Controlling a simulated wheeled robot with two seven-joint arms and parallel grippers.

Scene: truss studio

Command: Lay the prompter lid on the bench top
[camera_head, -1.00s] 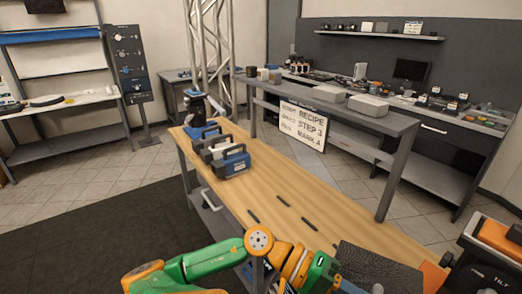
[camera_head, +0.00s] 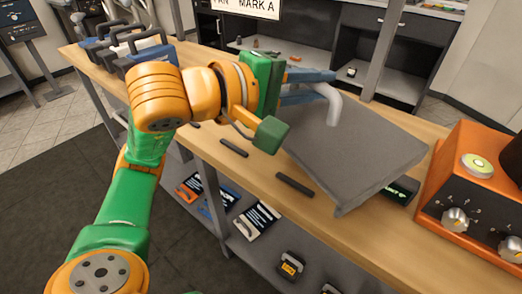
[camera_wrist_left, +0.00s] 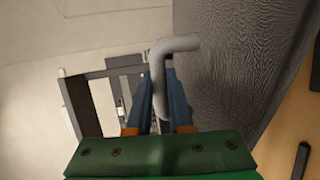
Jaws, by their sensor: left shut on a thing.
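The prompter lid is a flat dark grey slab (camera_head: 350,145) with a pale grey bent handle (camera_head: 333,104) at its far left edge. My left gripper (camera_head: 318,84) is shut on this handle. In the left wrist view the handle (camera_wrist_left: 178,45) is between the blue-grey fingers (camera_wrist_left: 164,95), and the dark textured slab (camera_wrist_left: 235,60) hangs to the right. The slab looks tilted over the wooden bench top (camera_head: 262,178). I cannot tell whether its lower edge touches anything. My right gripper is not in view.
A dark box with green lettering (camera_head: 402,190) shows under the slab's right edge. An orange device with knobs (camera_head: 468,190) stands right of it. Blue and grey handled cases (camera_head: 135,55) stand at the bench's far left. Dark strips (camera_head: 295,186) lie on the bench, with bare wood around them.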

